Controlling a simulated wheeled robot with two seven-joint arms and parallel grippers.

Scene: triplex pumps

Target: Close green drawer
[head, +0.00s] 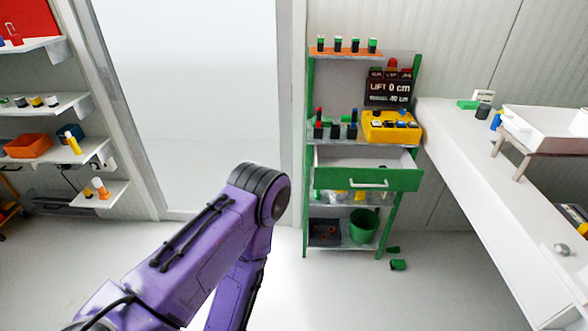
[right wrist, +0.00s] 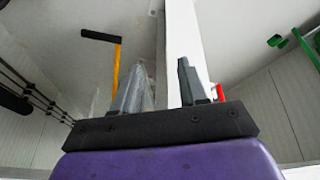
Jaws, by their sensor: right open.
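The green drawer (head: 335,180) is pulled out of the green shelf rack (head: 309,215) in the head view. Its white inside shows from above, and a pale bar handle (head: 369,184) is on its front. A purple arm of mine fills the lower left of the head view, well short of the drawer; its gripper is not visible. My right gripper (right wrist: 162,88) shows in the right wrist view with its two grey fingers apart and nothing between them. The drawer cannot be made out in that view.
A green bucket (head: 363,227) and a dark bin (head: 324,232) stand on the rack's bottom shelf. Green pieces (head: 398,265) lie on the floor before it. A white counter (head: 470,180) runs along the right. The floor between my arm and the rack looks mostly clear.

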